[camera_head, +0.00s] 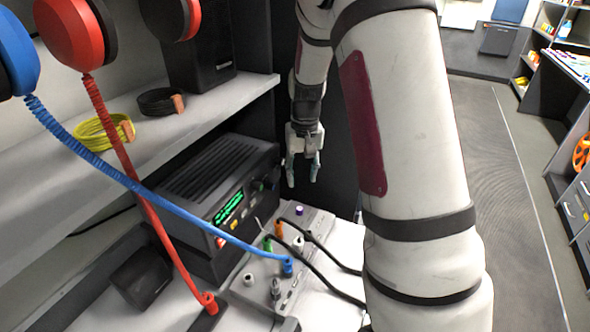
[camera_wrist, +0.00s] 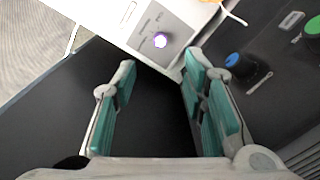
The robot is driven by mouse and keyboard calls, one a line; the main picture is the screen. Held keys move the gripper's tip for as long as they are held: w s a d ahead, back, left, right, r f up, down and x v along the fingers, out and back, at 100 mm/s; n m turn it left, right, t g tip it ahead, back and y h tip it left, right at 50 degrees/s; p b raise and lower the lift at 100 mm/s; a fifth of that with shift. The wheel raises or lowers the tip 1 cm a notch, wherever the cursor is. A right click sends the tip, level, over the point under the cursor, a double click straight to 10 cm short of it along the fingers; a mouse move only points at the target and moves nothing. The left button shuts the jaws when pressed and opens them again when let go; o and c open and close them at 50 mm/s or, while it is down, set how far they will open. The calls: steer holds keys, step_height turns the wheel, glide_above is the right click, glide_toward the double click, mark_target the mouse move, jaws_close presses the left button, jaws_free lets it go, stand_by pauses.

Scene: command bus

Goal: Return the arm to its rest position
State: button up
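My gripper (camera_head: 303,168) hangs pointing down beyond the right end of the black radio unit, in front of a dark panel. Its two fingers stand apart with nothing between them. In the wrist view my gripper (camera_wrist: 155,95) shows teal finger pads spread wide over a dark surface. My white arm fills the right middle of the head view and hides part of the bench behind it.
The radio unit (camera_head: 205,235) with a green display stands beside a grey connector panel (camera_head: 310,217) with plugged cables. A blue cable (camera_head: 150,195) and a red cable (camera_head: 125,165) hang across from headsets. A shelf (camera_head: 180,125) is at left. The aisle floor (camera_head: 515,200) is clear.

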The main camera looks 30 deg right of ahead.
steer(key=s+a+r+n+t, duration=0.2)
steer(key=s+a+r, duration=0.4)
steer(key=s+r, duration=0.25)
steer(key=s+a+r+n+t, duration=0.1)
steer(key=s+a+r, duration=0.55)
steer(key=r, duration=0.35)
steer(key=s+a+r+n+t, duration=0.1)
steer(key=s+a, duration=0.1)
steer(key=s, duration=0.8)
steer(key=shift+s+r+t, duration=0.15)
steer(key=shift+r+t, duration=0.05)
steer(key=shift+t, duration=0.2)
steer(key=shift+h, duration=0.3)
